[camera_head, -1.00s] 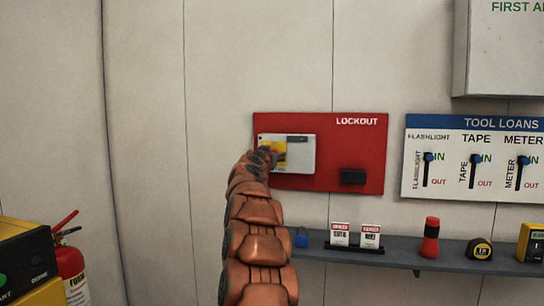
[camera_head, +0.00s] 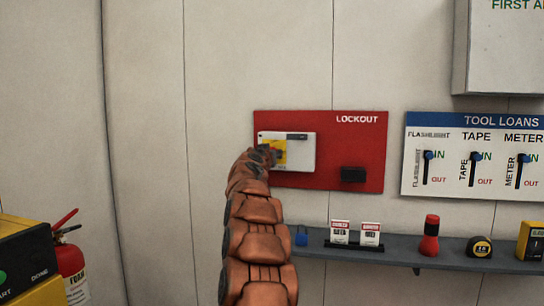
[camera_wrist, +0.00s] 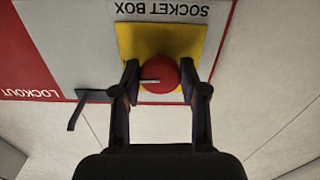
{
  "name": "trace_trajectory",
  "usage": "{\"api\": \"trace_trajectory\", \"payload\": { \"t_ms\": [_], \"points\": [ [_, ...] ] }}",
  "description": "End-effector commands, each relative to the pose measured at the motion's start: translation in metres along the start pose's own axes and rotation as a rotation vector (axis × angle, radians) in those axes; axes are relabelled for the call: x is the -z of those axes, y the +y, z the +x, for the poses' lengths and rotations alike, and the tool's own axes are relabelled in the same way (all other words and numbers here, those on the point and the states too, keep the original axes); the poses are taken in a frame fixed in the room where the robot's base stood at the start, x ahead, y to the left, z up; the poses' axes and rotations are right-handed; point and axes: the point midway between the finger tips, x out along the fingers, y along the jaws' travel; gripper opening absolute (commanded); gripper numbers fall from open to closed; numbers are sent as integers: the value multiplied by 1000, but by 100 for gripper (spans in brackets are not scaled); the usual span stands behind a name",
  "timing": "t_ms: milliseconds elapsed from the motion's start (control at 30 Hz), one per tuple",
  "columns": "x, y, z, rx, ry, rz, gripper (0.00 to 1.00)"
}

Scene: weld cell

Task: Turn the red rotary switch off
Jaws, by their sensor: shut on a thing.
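The red rotary switch (camera_wrist: 161,76) is a round knob on a yellow plate (camera_wrist: 185,38) of the white socket box (camera_wrist: 80,50). Its white pointer mark points left in the wrist view, roughly level. My gripper (camera_wrist: 159,82) is shut on the knob, with one finger on each side. In the head view my gripper (camera_head: 270,155) is at the left part of the socket box (camera_head: 301,152), where it hides the knob. Part of the yellow plate (camera_head: 280,146) shows there.
The box is on a red LOCKOUT board (camera_head: 350,135) with a black piece (camera_head: 353,175) at lower right. Below is a grey shelf (camera_head: 400,255) with a blue padlock (camera_head: 301,237), danger tags (camera_head: 340,233), a flashlight (camera_head: 430,238) and a tape measure (camera_head: 480,247). A fire extinguisher (camera_head: 69,262) stands left.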

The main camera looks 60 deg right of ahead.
Motion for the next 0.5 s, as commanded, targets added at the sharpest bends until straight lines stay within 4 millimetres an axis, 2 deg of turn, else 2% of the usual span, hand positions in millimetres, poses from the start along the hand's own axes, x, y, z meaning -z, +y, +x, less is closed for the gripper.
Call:
{"api": "trace_trajectory", "payload": {
  "t_ms": [500],
  "points": [
    [1, 1, 0, 0, 3, -435, 8]
  ]
}}
